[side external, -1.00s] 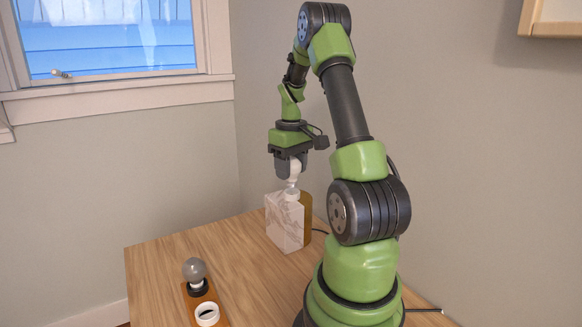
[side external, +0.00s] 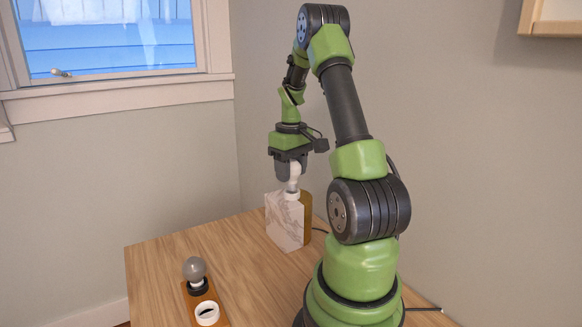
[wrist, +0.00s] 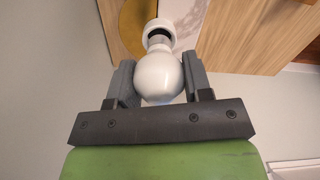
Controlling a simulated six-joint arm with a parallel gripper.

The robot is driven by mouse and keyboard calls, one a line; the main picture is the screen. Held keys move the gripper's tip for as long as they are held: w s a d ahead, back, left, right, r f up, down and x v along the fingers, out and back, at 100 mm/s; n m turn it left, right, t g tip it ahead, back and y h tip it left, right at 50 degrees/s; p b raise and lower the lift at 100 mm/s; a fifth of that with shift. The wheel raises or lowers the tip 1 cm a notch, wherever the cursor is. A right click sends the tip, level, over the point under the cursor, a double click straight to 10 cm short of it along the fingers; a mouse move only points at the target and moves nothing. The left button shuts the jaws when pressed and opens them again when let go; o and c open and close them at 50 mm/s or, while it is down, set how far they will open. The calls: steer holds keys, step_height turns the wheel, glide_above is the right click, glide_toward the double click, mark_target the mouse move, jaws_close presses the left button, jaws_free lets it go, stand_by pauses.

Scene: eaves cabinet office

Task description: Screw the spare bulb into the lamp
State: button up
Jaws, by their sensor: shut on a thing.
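The lamp is a white marble block (side external: 285,222) with a brass-coloured part (side external: 307,218) beside it and a white socket (wrist: 158,28) on top. My gripper (side external: 291,172) points down above the lamp, shut on the white spare bulb (wrist: 159,78), with a finger on each side of the globe. The bulb's metal base (wrist: 158,41) is at the socket's mouth; part of the dark opening shows around it. How deep the base sits, or whether threads engage, I cannot tell. A grey bulb (side external: 194,268) stands upright in a dark ring at the front left.
The grey bulb's wooden holder (side external: 219,323) also has an empty white ring (side external: 207,313). The wooden table (side external: 165,262) is clear between holder and lamp. A dark cable (side external: 319,230) runs from the lamp. Walls and a window (side external: 105,40) stand behind.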

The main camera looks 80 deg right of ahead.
steer(key=shift+f, duration=0.85)
steer(key=o, duration=0.8)
steer(key=shift+o, duration=0.2)
steer(key=shift+r, duration=0.1)
step_height(320, 180, up, 10)
steer(key=shift+f, duration=0.1)
steer(key=w+a+r+t, duration=0.1)
steer(key=w+a+r, duration=0.1)
steer(key=a, duration=0.3)
steer(key=w+a+r+t, duration=0.1)
steer(key=w+a+r, duration=0.2)
steer(key=a, duration=0.2)
steer(key=s+a+n+t+y, duration=0.1)
steer(key=s+a+t, duration=0.1)
steer(key=a, duration=0.8)
steer(key=s+a+r+n+t+y, duration=0.1)
steer(key=s+a+t, duration=0.2)
steer(key=a, duration=0.8)
steer(key=shift+s, duration=0.75)
